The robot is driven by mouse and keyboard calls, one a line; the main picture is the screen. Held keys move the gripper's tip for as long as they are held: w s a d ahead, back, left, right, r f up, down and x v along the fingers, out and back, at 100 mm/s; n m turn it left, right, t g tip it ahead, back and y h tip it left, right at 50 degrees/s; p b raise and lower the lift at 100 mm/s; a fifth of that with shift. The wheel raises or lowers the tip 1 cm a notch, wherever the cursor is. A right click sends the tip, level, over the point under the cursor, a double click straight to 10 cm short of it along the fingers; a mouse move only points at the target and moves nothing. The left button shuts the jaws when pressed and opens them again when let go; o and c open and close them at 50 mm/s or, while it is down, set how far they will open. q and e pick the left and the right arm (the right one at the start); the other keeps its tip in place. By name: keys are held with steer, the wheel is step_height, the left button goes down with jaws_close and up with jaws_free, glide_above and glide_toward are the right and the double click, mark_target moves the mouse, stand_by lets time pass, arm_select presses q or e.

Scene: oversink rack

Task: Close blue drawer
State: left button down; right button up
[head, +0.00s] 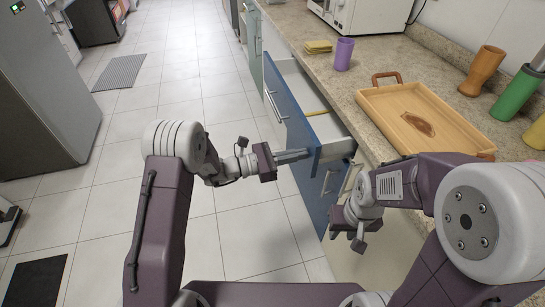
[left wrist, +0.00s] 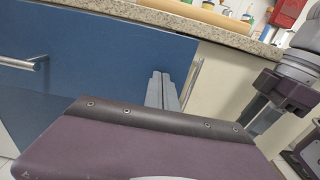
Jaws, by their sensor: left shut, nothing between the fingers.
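The blue drawer (head: 288,118) stands pulled out from under the counter in the head view, its white inside showing and a yellow item (head: 318,113) in it. Its blue front (left wrist: 95,50) fills the left of the left wrist view, with a metal handle (left wrist: 28,63). My left gripper (head: 306,154) is shut and empty, its fingertips at the near end of the drawer front. In the left wrist view its fingers (left wrist: 162,88) are together in front of the blue panel; I cannot tell whether they touch it. My right gripper (head: 347,239) is below the counter edge; its fingers are unclear.
The counter holds a wooden tray (head: 385,100), a purple cup (head: 343,54), yellow sponges (head: 318,46), and orange (head: 484,70) and green (head: 519,95) cups. A grey fridge (head: 45,85) stands at left.

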mark_target(340, 145)
arm_select(q)
steer(key=b+x, duration=0.1)
steer(key=x, duration=1.1)
steer(key=shift+d+f, duration=0.1)
steer(key=shift+f, duration=0.05)
steer(key=shift+w+d, duration=0.2)
steer(key=shift+d, duration=0.35)
steer(key=shift+r+b, duration=0.25)
steer(key=shift+b, duration=0.05)
steer(key=shift+r, duration=0.1)
